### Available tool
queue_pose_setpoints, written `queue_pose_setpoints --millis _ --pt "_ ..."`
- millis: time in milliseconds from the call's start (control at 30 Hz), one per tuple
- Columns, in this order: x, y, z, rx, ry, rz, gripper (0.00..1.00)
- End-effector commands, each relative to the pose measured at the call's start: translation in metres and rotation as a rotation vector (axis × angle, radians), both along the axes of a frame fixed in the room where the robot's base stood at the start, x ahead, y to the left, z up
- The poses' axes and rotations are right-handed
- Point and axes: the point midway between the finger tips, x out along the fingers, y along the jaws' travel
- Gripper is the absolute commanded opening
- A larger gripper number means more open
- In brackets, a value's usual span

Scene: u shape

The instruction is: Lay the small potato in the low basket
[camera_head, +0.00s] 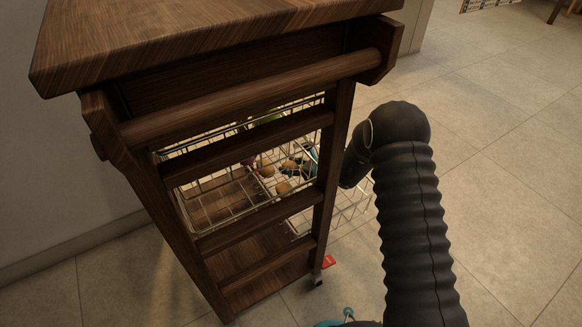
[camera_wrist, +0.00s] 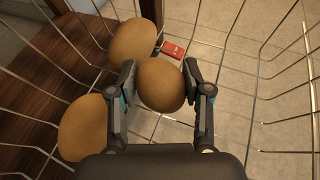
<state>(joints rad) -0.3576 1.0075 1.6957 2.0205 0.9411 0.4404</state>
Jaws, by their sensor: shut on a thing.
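In the wrist view a small round brown potato (camera_wrist: 161,88) is between the two fingertips of my gripper (camera_wrist: 160,74), which is shut on it. A larger potato (camera_wrist: 133,42) lies just behind it, and another (camera_wrist: 88,128) lies to the left. Wire basket sides (camera_wrist: 275,87) rise around them, and floor shows through the wires. In the head view a wire basket (camera_head: 235,213) hangs inside the wooden cart, and more wire mesh (camera_head: 347,205) shows lower at the right. I cannot tell which is the low basket. The cart's rails partly hide my gripper there.
The wooden cart (camera_head: 215,32) has a thick top, a round handle bar (camera_head: 250,97) and upright posts close to my arm. A red object (camera_head: 328,262) lies on the floor by a caster. Open tiled floor (camera_head: 510,160) is at the right.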

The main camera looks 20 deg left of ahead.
Motion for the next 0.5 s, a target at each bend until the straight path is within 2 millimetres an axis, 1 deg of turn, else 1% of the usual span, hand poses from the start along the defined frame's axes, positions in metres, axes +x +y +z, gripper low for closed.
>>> queue_pose_setpoints --millis 200,500 --pt "0.0002 0.0002 0.0012 0.002 -0.001 0.0 0.13" --pt "0.0003 0.0 -0.006 0.002 -0.001 0.0 0.13"
